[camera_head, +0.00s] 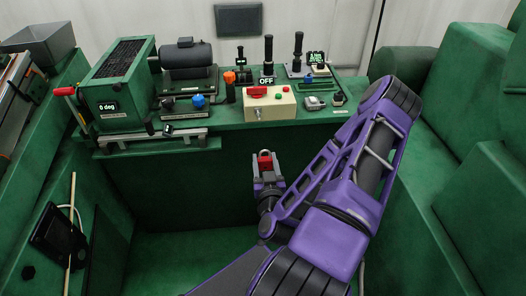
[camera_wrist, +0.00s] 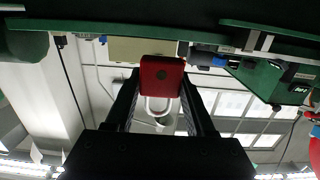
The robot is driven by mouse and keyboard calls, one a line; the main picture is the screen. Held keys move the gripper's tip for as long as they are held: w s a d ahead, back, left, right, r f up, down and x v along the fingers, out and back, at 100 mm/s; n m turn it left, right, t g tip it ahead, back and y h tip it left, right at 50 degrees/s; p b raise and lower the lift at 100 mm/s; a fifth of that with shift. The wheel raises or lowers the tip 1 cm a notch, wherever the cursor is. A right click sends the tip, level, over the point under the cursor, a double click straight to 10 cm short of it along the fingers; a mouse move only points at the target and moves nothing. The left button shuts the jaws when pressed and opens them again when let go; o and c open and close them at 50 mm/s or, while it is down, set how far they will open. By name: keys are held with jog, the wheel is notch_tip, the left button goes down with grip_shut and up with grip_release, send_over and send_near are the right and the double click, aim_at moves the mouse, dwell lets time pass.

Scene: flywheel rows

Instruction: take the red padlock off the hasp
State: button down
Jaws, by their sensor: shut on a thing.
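My gripper (camera_head: 268,178) is shut on the red padlock (camera_head: 265,162), in front of and below the bench's front edge. In the wrist view the padlock's red body (camera_wrist: 161,76) sits between the two dark fingers of my gripper (camera_wrist: 161,84). Its pale shackle (camera_wrist: 160,106) points down in that view and passes around nothing that I can see. The padlock is apart from the bench and the beige control box (camera_head: 282,108). I cannot make out the hasp clearly; a small metal part (camera_head: 257,113) shows on the box's front left.
The green bench (camera_head: 230,124) carries the box with its red handle (camera_head: 257,91), an "OFF" display (camera_head: 266,81), upright black levers (camera_head: 298,50) and a motor (camera_head: 187,55). Green blocks (camera_head: 474,90) stand at the right. The space below the bench front is open.

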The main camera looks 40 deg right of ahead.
jog(key=shift+s+a+r, duration=0.2)
jog(key=shift+s+r, duration=0.1)
jog(key=shift+s+a+p, duration=0.1)
jog(key=shift+s+p, duration=0.05)
jog(key=shift+p, duration=0.2)
